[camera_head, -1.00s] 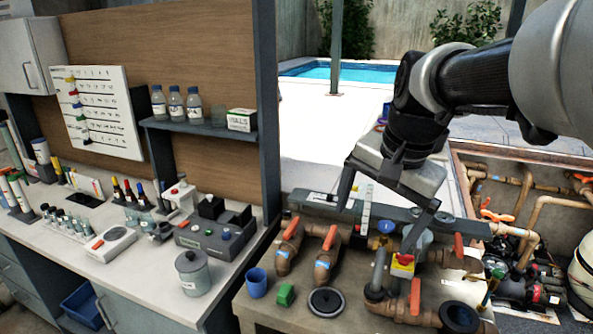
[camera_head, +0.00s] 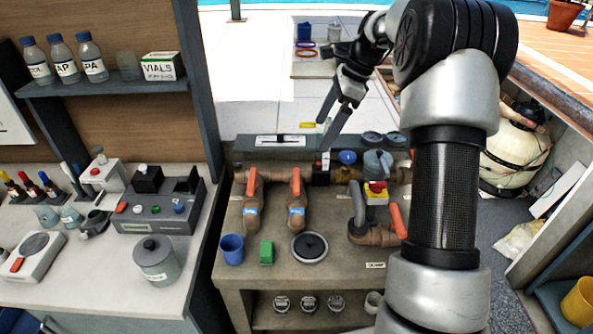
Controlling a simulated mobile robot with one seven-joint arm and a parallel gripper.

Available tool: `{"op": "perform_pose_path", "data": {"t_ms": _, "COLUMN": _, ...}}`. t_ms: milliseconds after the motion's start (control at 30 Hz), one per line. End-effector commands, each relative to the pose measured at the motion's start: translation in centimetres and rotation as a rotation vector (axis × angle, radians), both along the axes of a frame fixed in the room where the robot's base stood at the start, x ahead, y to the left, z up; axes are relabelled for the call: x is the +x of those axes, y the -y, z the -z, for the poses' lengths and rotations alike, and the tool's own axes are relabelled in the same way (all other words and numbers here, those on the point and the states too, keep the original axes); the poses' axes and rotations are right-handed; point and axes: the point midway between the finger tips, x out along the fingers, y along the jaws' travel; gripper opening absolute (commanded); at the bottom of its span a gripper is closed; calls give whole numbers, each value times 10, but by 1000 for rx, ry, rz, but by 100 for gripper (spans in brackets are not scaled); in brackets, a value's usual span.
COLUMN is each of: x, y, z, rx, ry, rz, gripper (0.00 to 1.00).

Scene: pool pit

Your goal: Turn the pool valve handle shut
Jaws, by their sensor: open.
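Several orange valve handles show on the brown pipework of the bench in the head view. One handle (camera_head: 252,182) is on the left valve, one (camera_head: 295,182) on the middle valve, and one (camera_head: 397,220) at the right by my arm. The two left handles point roughly along the view, over their pipes. Which one is the pool valve I cannot tell. My gripper (camera_head: 324,136) is open and empty, pointing down above the back edge of the bench, behind and right of the middle handle. It appears apart from all the handles. My arm hides the right end of the pipework.
A blue cup (camera_head: 232,249), green block (camera_head: 266,253) and black round lid (camera_head: 309,247) lie at the bench front. A red-and-yellow switch (camera_head: 376,191) stands among the pipes. A worktop with instruments (camera_head: 157,205) is at left. A cream tank (camera_head: 515,150) stands at right.

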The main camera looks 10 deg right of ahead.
Motion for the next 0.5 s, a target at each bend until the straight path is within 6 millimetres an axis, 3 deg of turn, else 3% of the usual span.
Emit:
{"op": "perform_pose_path", "data": {"t_ms": 167, "x": 1, "y": -8, "z": 20, "rx": 2, "ry": -4, "rz": -1, "gripper": 94}}
{"op": "perform_pose_path", "data": {"t_ms": 500, "x": 6, "y": -36, "z": 87, "rx": 2, "ry": -4, "rz": -2, "gripper": 94}}
